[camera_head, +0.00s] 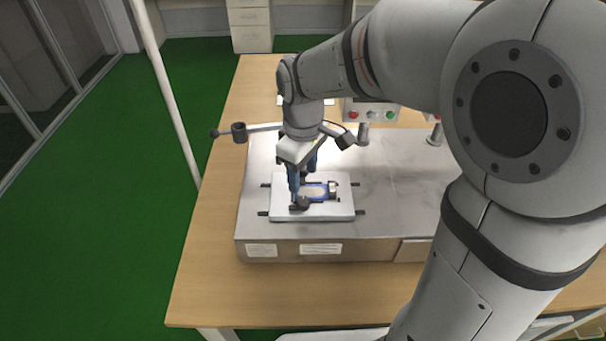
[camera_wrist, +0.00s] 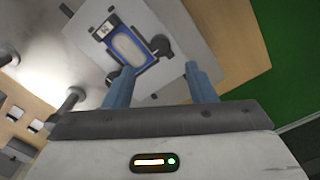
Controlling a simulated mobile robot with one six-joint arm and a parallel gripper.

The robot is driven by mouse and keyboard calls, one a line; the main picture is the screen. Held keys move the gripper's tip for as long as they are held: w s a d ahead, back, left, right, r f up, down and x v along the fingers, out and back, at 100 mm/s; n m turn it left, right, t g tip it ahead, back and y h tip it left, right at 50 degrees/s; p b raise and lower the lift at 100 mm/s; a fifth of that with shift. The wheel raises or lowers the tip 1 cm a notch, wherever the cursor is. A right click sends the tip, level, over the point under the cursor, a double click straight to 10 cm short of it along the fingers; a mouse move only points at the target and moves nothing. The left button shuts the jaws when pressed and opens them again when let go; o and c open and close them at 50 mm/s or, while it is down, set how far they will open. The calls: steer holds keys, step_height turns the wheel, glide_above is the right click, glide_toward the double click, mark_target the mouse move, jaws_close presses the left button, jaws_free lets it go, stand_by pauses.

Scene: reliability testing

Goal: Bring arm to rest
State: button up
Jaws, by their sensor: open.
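My arm reaches in from the right in the head view, with my gripper (camera_head: 302,178) pointing down over the white plate of the test machine. In the wrist view my gripper (camera_wrist: 163,85) has its two blue fingers wide apart with nothing between them. A blue-framed item with a pale oval middle (camera_wrist: 127,48) lies on the white plate (camera_wrist: 175,16), among dark clamp parts. The same item (camera_head: 318,192) shows in the head view, partly hidden by my gripper. Whether the fingers touch anything cannot be told.
The grey machine (camera_head: 390,190) stands on a wooden table (camera_head: 205,240). A control box with red and green buttons (camera_head: 371,112) stands behind the plate. Metal posts (camera_head: 434,134) rise from the machine's top. Green floor (camera_head: 100,230) lies open at left.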

steer(key=shift+d, duration=0.1)
steer(key=s+d+r+m+t, duration=0.2)
steer(key=s+d+m, duration=0.9)
steer(key=s+d, duration=0.1)
steer(key=shift+d+t, duration=0.25)
steer(key=shift+t, duration=0.15)
steer(key=shift+r, duration=0.15)
stand_by(1.0)
